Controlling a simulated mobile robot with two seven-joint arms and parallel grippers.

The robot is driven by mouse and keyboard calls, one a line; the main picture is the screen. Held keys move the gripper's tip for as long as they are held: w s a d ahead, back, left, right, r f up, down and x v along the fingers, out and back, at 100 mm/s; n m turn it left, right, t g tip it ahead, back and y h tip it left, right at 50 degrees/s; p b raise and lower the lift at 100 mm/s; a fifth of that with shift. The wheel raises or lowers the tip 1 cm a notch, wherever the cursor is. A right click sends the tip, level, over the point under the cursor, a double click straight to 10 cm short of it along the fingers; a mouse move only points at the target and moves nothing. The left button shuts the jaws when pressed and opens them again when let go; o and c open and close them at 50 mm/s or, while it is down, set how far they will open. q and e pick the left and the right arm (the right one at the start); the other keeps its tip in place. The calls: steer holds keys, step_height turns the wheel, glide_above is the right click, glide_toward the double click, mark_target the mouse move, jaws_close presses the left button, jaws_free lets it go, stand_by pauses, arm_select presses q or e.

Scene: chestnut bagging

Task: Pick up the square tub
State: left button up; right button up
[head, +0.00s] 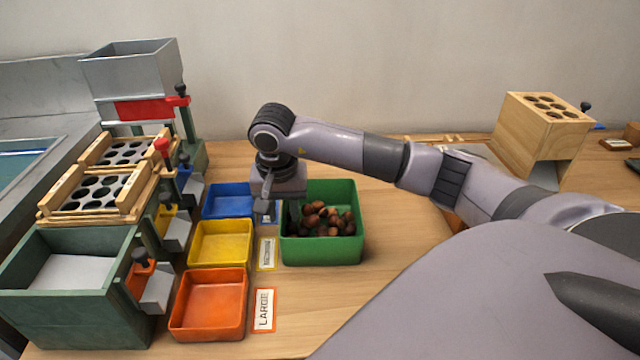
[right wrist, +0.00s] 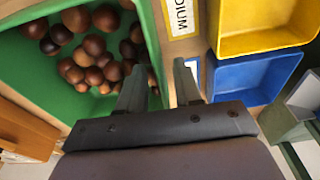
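The square tub is green (head: 322,252) and stands on the wooden table, holding several brown chestnuts (head: 320,218). My right gripper (head: 281,210) points down at the tub's left wall. In the right wrist view the gripper (right wrist: 160,82) is open, with one finger over the inside of the green tub (right wrist: 147,30) and the other outside its wall. The wall lies between the fingers; contact cannot be told. My left gripper is not in view.
Blue (head: 228,200), yellow (head: 220,243) and orange (head: 208,304) trays stand left of the tub, with label cards such as the LARGE card (head: 264,310) between. A sorting stand (head: 135,70) is at left. A wooden block with holes (head: 540,130) stands at right.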

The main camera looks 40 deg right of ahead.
step_height(320, 180, down, 2)
steer(key=shift+w+d, duration=0.1)
steer(key=shift+w, duration=0.05)
jaws_close()
steer(key=shift+r, duration=0.1)
stand_by(1.3)
